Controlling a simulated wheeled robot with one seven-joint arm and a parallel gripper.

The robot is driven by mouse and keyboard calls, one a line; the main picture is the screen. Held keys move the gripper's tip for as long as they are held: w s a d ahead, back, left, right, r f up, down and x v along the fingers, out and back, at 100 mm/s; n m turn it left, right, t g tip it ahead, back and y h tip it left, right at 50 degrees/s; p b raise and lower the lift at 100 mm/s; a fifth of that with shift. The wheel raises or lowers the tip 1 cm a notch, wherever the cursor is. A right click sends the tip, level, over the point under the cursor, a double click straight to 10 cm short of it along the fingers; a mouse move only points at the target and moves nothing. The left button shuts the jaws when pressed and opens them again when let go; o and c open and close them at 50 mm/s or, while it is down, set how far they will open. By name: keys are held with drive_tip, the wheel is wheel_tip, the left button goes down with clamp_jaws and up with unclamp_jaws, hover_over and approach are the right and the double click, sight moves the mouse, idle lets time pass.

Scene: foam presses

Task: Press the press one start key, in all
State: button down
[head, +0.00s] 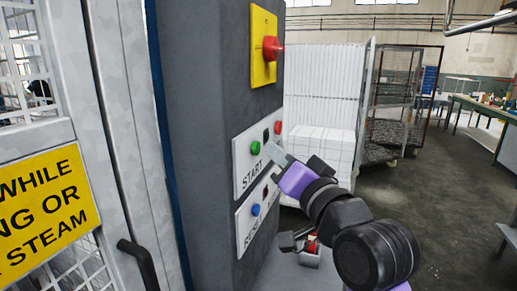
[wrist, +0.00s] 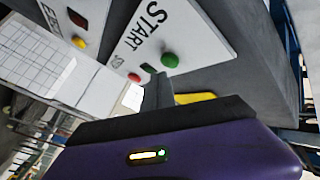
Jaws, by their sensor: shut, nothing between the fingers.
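The start key is a green round button (head: 255,148) on the upper white panel (head: 241,165), above the label START. The green button also shows in the wrist view (wrist: 169,60), where the panel appears tilted and upside down. My gripper (head: 273,153) is shut and empty, its fingertips just right of the green button in the head view. In the wrist view the shut fingers (wrist: 158,90) end just below the button. A small gap shows in the picture; I cannot tell the depth between fingertips and panel. Nothing hides the green button.
A small black part (head: 266,135) and a red button (head: 278,127) sit right of the green one. A lower panel has a blue button (head: 255,210). A red mushroom button (head: 272,49) juts from a yellow plate above. A door handle (head: 138,263) protrudes at left. Wire trolleys (head: 394,100) stand behind.

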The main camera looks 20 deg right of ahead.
drive_tip(key=shift+a, duration=0.1)
drive_tip(key=shift+w+a, duration=0.25)
drive_tip(key=shift+w+a, duration=0.25)
drive_tip(key=shift+a, duration=0.15)
idle(0.9)
drive_tip(key=shift+s+d, duration=0.1)
drive_tip(key=shift+d, duration=0.05)
drive_tip(key=shift+s+d+p, duration=0.4)
drive_tip(key=shift+d, duration=0.15)
idle(0.3)
drive_tip(key=s+d, duration=0.1)
drive_tip(key=d, duration=0.1)
drive_tip(key=s+d, duration=0.2)
drive_tip(key=shift+p, duration=0.3)
idle(0.6)
